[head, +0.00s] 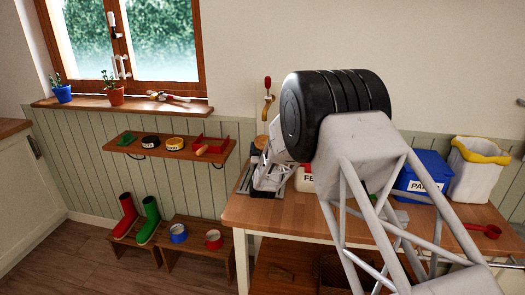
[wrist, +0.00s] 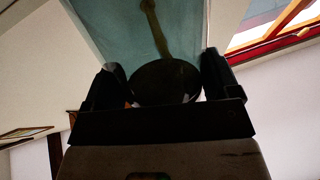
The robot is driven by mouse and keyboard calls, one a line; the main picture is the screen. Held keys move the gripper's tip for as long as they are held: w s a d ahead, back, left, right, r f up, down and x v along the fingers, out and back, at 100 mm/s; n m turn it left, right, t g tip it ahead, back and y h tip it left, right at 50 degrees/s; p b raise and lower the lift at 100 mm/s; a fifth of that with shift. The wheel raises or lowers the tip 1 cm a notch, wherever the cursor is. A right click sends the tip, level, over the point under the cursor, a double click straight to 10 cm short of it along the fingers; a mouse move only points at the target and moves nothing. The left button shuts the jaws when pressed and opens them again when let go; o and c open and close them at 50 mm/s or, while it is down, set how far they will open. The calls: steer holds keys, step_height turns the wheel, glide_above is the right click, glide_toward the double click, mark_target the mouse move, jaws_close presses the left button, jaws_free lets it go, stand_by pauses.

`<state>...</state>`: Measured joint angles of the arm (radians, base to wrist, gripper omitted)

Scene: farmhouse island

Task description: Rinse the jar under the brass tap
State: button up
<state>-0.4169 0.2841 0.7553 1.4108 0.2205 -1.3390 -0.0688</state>
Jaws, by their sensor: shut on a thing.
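My gripper (wrist: 163,72) shows in the wrist view with its two dark fingers on either side of a dark round thing, which I take to be the jar (wrist: 165,84). The fingers are shut on it. The view is dim, so the jar's tilt and contents cannot be told. In the head view the brass tap (head: 267,104), with a red handle, rises behind the table's left end. My arm covers much of the area below it, and I cannot make out the jar there. A brownish upright shape beyond the jar in the wrist view may be the tap.
The wooden table (head: 262,212) carries a blue bin (head: 424,172), a white bin with a yellow rim (head: 480,168) and a red scoop (head: 484,231). A wall shelf (head: 180,148) with small items is at left. Boots (head: 148,218) and bowls (head: 214,240) stand on low benches.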

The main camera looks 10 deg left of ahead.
steer(key=shift+w+d, duration=0.1)
steer(key=shift+d, duration=0.1)
steer(key=shift+w+d, duration=0.1)
steer(key=shift+d, duration=0.15)
steer(key=shift+s+a, duration=0.2)
steer(key=shift+a, duration=0.3)
stand_by(0.8)
steer(key=shift+s, duration=0.1)
stand_by(0.4)
steer(key=s+d, duration=0.2)
steer(key=s, duration=0.5)
steer(key=shift+s+d, duration=0.15)
steer(key=shift+d, duration=0.25)
stand_by(0.5)
steer(key=shift+s+r, duration=0.1)
steer(key=shift+r, duration=0.05)
stand_by(1.4)
steer(key=s+d+r, duration=0.1)
steer(key=s+r, duration=0.2)
steer(key=s, duration=0.1)
steer(key=shift+s+d+r, duration=0.25)
steer(key=shift+d+r, duration=0.15)
stand_by(0.8)
